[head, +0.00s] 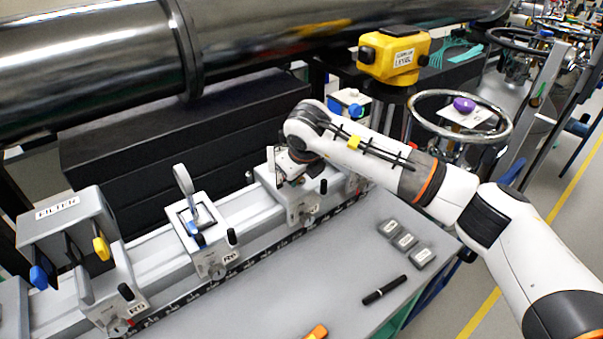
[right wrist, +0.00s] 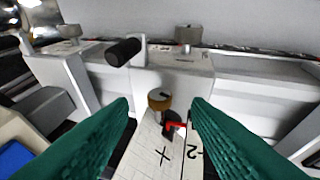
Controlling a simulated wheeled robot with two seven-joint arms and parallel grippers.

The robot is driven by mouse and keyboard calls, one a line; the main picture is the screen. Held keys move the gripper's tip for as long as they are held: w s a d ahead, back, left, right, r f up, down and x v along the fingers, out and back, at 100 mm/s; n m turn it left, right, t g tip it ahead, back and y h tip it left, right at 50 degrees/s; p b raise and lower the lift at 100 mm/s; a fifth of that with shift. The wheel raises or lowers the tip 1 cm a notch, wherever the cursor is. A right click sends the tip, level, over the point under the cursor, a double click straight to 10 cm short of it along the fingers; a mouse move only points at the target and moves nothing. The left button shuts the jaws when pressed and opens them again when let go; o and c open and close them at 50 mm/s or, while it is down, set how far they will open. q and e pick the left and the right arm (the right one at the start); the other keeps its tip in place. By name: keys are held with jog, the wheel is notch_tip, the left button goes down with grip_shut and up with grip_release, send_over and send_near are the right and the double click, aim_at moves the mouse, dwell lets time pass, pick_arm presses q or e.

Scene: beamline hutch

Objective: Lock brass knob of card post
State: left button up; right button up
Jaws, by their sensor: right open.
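In the right wrist view the brass knob (right wrist: 160,99) is a small round knob with a dark mark on its top. It sits ahead of and between the two green fingertips of my right gripper (right wrist: 160,112), which is open with a gap on both sides of the knob. A white card (right wrist: 150,152) with black marks and a red angle lies below the knob, between the fingers. In the head view my right gripper (head: 292,168) is over a grey carrier (head: 302,205) on the rail and hides most of the post there. My left gripper is not in view.
A black handle (right wrist: 123,52) sticks out near the knob. Along the rail stand a lens carrier (head: 208,232) and the filter box (head: 68,222). A yellow level (head: 393,55) stands behind my arm. Grey blocks (head: 405,241) and a black pen (head: 385,290) lie on the bench.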

aim_at(304, 178)
jog(key=shift+x, duration=1.75)
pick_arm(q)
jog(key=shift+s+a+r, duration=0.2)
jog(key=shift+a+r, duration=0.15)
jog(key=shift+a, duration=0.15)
pick_arm(e)
grip_shut()
jog(key=shift+d+f+g+y+b, duration=0.2)
jog(key=shift+g+y+b, duration=0.2)
jog(key=shift+y+b, duration=0.3)
jog(key=shift+w+d+m+g+y+b, duration=0.15)
jog(key=shift+m+g+y+b, duration=0.3)
jog(key=shift+b, duration=0.25)
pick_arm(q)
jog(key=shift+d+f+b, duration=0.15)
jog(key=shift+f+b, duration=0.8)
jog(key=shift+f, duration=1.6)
pick_arm(e)
jog(key=shift+w+d+r+m+g+y, duration=0.15)
jog(key=shift+g+y, duration=0.35)
jog(key=shift+y, duration=0.35)
jog(key=shift+w+d+m+g+y, duration=0.1)
jog(key=shift+g+y, duration=0.35)
jog(key=shift+y, duration=0.35)
